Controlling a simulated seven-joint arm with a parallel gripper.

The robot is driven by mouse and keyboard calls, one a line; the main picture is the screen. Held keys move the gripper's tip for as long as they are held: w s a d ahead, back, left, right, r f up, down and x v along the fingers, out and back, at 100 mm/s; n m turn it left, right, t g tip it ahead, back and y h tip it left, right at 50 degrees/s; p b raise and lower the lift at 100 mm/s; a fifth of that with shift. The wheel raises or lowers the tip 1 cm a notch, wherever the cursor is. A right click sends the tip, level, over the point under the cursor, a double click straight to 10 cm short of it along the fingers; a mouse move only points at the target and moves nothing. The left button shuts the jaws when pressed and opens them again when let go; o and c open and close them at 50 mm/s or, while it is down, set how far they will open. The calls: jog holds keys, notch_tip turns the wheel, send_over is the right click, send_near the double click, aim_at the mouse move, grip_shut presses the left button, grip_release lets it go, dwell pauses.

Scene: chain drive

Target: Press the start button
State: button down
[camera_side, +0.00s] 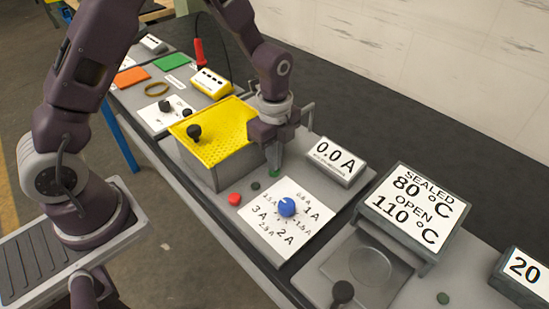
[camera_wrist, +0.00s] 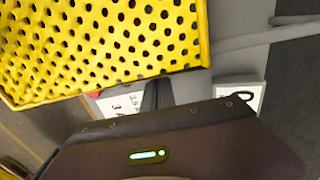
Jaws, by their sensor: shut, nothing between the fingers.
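A red button (camera_side: 234,198) and a small dark green button (camera_side: 255,185) sit on the grey bench panel, in front of the yellow perforated cover (camera_side: 215,135). Which button is the start button I cannot read. My gripper (camera_side: 274,170) is shut and empty. It points down beside the right end of the cover, behind and right of the green button in the side view. Whether its tips touch the panel is unclear. In the wrist view the closed fingers (camera_wrist: 157,96) show below the cover's edge (camera_wrist: 110,45); the green button is not visible there.
A white dial plate with a blue knob (camera_side: 287,207) is in front of my gripper. The 0.0 A display (camera_side: 337,160) stands to its right. The yellow cover with its black knob (camera_side: 194,131) stands close on the left. A temperature sign (camera_side: 412,207) is farther right.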

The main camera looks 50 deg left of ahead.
jog(key=shift+s+f, duration=0.15)
jog(key=shift+f, duration=0.95)
notch_tip(320, 180, up, 15)
jog(key=shift+w+f, duration=0.2)
jog(key=shift+r, duration=0.1)
jog(key=s+a+r+n+t, duration=0.2)
jog(key=s+r+n, duration=0.5)
jog(key=s+r, duration=0.2)
jog(key=s+r+n+t, duration=0.1)
jog(key=s+n+t, duration=0.2)
jog(key=s+n, duration=0.8)
jog(key=shift+s+a+r+t, duration=0.25)
jog(key=shift+s+a, duration=0.2)
jog(key=shift+s, duration=0.6)
